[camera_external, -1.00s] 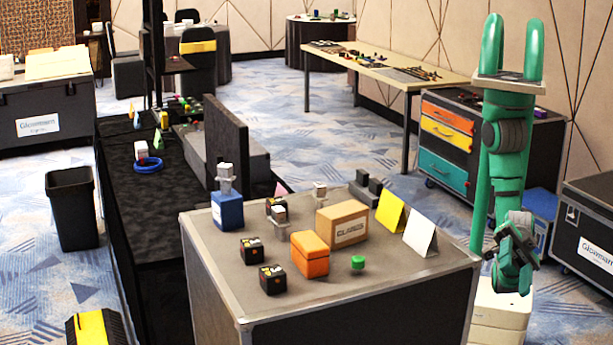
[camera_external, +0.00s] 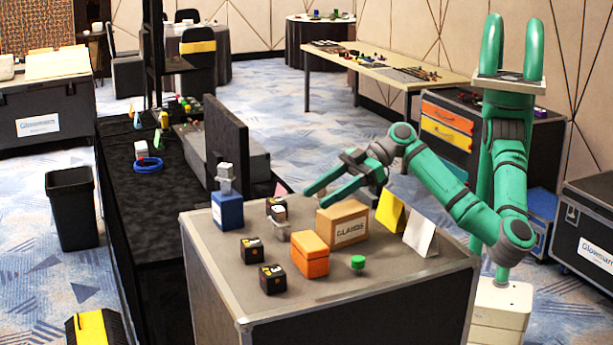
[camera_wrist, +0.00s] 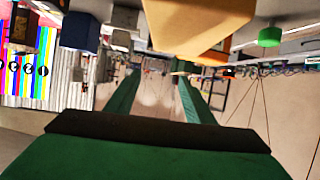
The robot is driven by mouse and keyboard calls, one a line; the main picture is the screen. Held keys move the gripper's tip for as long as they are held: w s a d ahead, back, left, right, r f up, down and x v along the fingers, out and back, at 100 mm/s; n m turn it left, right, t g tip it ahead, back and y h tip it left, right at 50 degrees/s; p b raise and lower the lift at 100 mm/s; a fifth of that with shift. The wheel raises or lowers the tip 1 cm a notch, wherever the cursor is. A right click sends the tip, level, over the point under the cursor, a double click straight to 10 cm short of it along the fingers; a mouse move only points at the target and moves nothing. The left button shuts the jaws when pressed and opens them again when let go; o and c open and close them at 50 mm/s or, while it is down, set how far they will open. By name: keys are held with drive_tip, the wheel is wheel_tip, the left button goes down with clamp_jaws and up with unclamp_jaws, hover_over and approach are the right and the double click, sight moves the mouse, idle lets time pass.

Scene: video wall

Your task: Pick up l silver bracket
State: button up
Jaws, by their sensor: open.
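A small silver bracket (camera_external: 283,231) stands on the grey case top, just left of the tan box, beside a black cube. A silver piece also sits on top of the blue box (camera_external: 229,211). My gripper (camera_external: 314,198) is open and empty, held over the back of the case, behind the tan box, with its fingers pointing left. The spot where another small silver piece stood is now covered by the fingers. In the wrist view the green fingers (camera_wrist: 157,90) are spread with nothing between them. I cannot make out the bracket clearly there.
The case top (camera_external: 335,287) also holds a tan box (camera_external: 343,227), an orange box (camera_external: 310,255), black cubes (camera_external: 272,279), a green knob (camera_external: 357,263), and yellow (camera_external: 390,212) and white (camera_external: 421,232) folded cards. Its front corner is bare. A dark upright screen (camera_external: 227,145) stands behind.

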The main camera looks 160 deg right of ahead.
drive_tip(key=m, duration=0.1)
approach(280, 207)
drive_tip(key=a, duration=0.1)
drive_tip(key=shift+h, duration=0.4)
drive_tip(key=x, duration=1)
drive_tip(key=shift+d+f, duration=0.15)
drive_tip(key=shift+d, duration=0.05)
drive_tip(key=shift+w+d+f, duration=0.2)
drive_tip(key=shift+w, duration=0.15)
clamp_jaws()
